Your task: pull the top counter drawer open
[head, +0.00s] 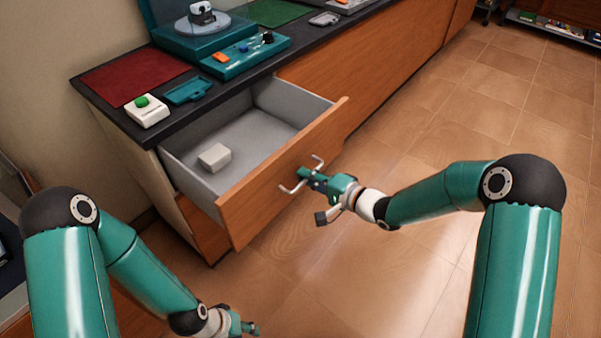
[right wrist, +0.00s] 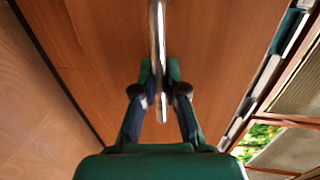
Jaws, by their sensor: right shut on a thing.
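The top counter drawer (head: 285,165) has a wooden front and a grey inside, and it stands well out from the counter in the head view. A small white box (head: 214,157) lies in it. My right gripper (head: 308,175) is at the drawer front, shut on the metal bar handle (head: 291,188). In the right wrist view the handle (right wrist: 157,45) runs between the two fingers (right wrist: 160,95), with the wooden front (right wrist: 100,50) behind. My left gripper (head: 250,327) is low at the bottom of the head view, away from the drawer; its fingers are too small to read.
The dark countertop (head: 225,90) holds a red mat (head: 133,77), a white box with a green button (head: 147,111), a small teal tray (head: 188,91) and a teal panel (head: 245,56). The tiled floor (head: 420,150) to the right is clear.

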